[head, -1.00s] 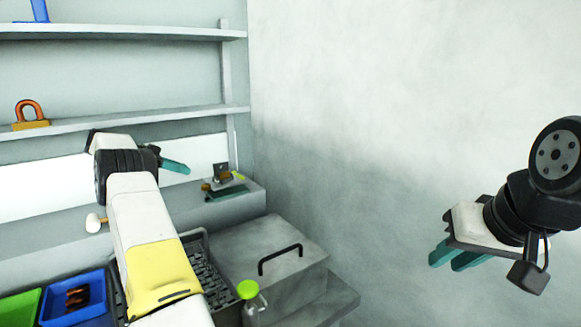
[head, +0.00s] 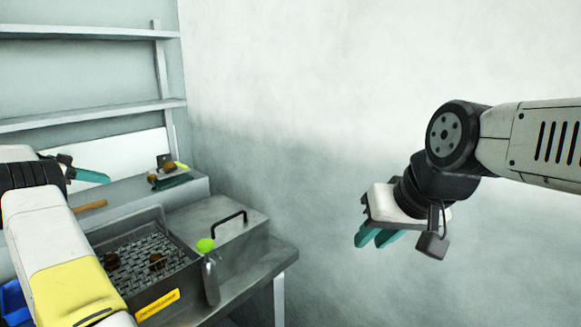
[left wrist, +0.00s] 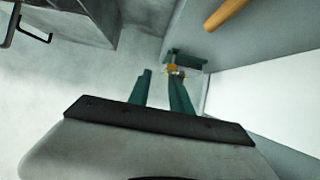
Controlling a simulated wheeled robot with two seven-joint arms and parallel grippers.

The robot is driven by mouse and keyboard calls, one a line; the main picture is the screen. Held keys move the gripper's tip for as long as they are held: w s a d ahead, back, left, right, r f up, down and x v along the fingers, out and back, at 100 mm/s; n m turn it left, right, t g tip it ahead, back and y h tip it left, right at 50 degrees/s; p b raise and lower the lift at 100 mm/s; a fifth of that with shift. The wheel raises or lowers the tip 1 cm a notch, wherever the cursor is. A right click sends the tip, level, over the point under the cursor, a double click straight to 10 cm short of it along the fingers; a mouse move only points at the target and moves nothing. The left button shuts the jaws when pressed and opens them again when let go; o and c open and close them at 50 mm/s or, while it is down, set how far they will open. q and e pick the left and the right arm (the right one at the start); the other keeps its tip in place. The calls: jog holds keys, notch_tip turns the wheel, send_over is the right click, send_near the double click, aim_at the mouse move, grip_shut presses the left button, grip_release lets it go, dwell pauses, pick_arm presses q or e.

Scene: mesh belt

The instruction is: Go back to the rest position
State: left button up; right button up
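My left gripper (head: 92,175) is at the left of the head view, in front of the back ledge, with its teal fingers pointing right. In the left wrist view its two fingers (left wrist: 160,75) stand apart with nothing between them. My right gripper (head: 377,237) hangs in free air before the bare wall, its two teal fingers pointing down and left. A gap shows between them and they hold nothing.
A mesh belt (head: 128,243) in a dark frame carries two brown lumps. Beside it are a grey box with a black handle (head: 229,217) and a green-topped bottle (head: 211,280). Small items (head: 167,173) lie on the ledge. Shelves (head: 90,113) rise behind. Space around my right gripper is clear.

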pick_arm(q)
jog(key=w+d+r+n+t+y, duration=0.1)
jog(key=w+d+r+t+y, duration=0.2)
jog(key=r, duration=0.8)
jog(key=w+d+r+t, duration=0.2)
jog(key=w+r+t, duration=0.3)
jog(key=r, duration=0.5)
jog(key=s+d+r+n+t+y, duration=0.1)
jog(key=d+r+n+y, duration=0.2)
jog(key=r, duration=0.3)
jog(key=s+d+r+n+t+y, duration=0.1)
jog(key=s+d+r+n+y, duration=0.15)
jog(key=r+y, duration=0.2)
jog(key=s+d+f+g+h, duration=0.2)
jog(key=s+d+f+g, duration=0.4)
jog(key=s+d+f, duration=0.7)
jog(key=s+d+f+n+g+h, duration=0.1)
jog(key=s+d+f+g, duration=0.5)
jog(key=s+d+f, duration=0.8)
jog(key=s+d+h, duration=0.1)
jog(key=s+d, duration=0.5)
jog(key=s, duration=0.3)
jog(key=shift+s+f+g+h, duration=0.3)
jog(key=shift+g+h, duration=0.05)
jog(key=shift+g, duration=0.05)
jog(key=shift+d, duration=0.1)
